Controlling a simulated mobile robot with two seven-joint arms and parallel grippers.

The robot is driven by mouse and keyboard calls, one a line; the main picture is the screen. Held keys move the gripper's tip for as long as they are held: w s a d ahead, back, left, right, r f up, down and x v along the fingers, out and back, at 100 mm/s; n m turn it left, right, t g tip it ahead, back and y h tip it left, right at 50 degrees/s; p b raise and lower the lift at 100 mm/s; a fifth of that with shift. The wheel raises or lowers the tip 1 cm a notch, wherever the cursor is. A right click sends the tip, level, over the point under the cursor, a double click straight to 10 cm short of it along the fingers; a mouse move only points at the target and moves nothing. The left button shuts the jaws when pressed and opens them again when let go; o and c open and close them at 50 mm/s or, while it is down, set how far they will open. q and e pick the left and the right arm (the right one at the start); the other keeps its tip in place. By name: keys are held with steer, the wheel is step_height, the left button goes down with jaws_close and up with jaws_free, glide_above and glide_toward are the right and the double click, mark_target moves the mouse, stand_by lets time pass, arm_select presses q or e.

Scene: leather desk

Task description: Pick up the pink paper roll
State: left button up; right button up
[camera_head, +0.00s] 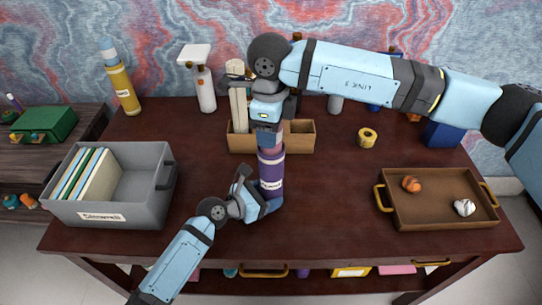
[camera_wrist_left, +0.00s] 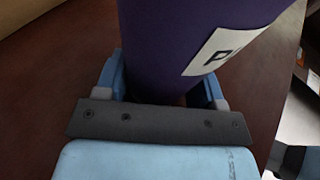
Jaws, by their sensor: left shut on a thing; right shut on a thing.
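A purple tube (camera_head: 271,168) with a white label stands about upright near the middle of the desk. A pink paper roll (camera_head: 279,136) shows at its top, mostly hidden by my right gripper. My right gripper (camera_head: 268,140) comes down from above and is shut on the roll. My left gripper (camera_head: 270,198) is shut on the lower part of the tube from the front. In the left wrist view, the purple tube (camera_wrist_left: 165,45) with part of its label sits between the left gripper's fingers (camera_wrist_left: 165,92). The tube's bottom is hidden.
A grey bin (camera_head: 125,212) with books stands at the left, a brown tray (camera_head: 435,217) with two small objects at the right. A wooden organizer (camera_head: 301,137) is close behind the tube. A yellow tape roll (camera_head: 367,137) and bottles stand farther back. Desk between tube and tray is clear.

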step_height(320, 180, up, 28)
stand_by(0.3)
arm_select(q)
steer(key=o, duration=0.8)
